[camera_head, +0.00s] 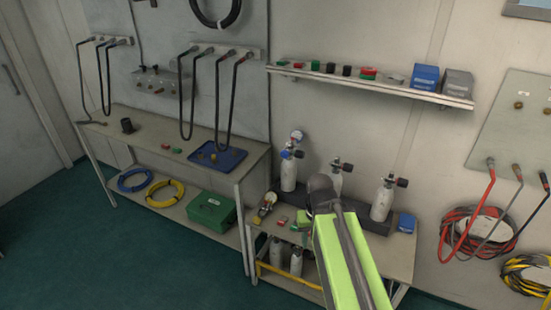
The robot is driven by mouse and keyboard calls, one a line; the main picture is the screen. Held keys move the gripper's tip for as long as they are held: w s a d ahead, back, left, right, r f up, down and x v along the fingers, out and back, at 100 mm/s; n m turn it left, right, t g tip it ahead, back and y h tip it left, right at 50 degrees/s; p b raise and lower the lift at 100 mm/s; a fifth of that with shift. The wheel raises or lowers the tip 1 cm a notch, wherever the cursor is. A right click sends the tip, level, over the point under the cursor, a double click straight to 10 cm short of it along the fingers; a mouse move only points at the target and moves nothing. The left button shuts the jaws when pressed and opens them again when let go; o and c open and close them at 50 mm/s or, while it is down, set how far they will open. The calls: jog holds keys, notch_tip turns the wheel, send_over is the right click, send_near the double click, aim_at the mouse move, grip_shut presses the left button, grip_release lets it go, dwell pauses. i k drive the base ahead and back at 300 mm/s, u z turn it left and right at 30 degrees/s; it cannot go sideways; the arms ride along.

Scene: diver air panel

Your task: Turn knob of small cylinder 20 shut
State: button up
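Three small pale grey cylinders stand upright in a dark rack on the right bench: a left one (289,174), a middle one (336,181) and a right one (381,205). Each has a dark knob at its top right: left knob (299,154), middle knob (347,167), right knob (402,182). The left one also carries a round gauge (297,136). No number is readable, so I cannot tell which is 20. The dark end of my arm, with my gripper (322,188), is in front of the rack, between the left and middle cylinders in the picture. Its fingers cannot be made out.
A shelf (370,84) with small boxes hangs above the cylinders. A blue box (406,223) sits at the bench's right end. More cylinders (296,262) stand below. Hoses (478,232) hang at right. A left bench (160,133) holds a blue tray (232,159). Green floor is open at front left.

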aim_at(298, 154)
jog(key=z, duration=0.35)
jog(key=i, duration=1)
jog(key=u, duration=0.1)
jog(key=k, duration=1.3)
jog(key=u, duration=0.95)
jog(key=i, duration=1)
jog(key=u, duration=0.1)
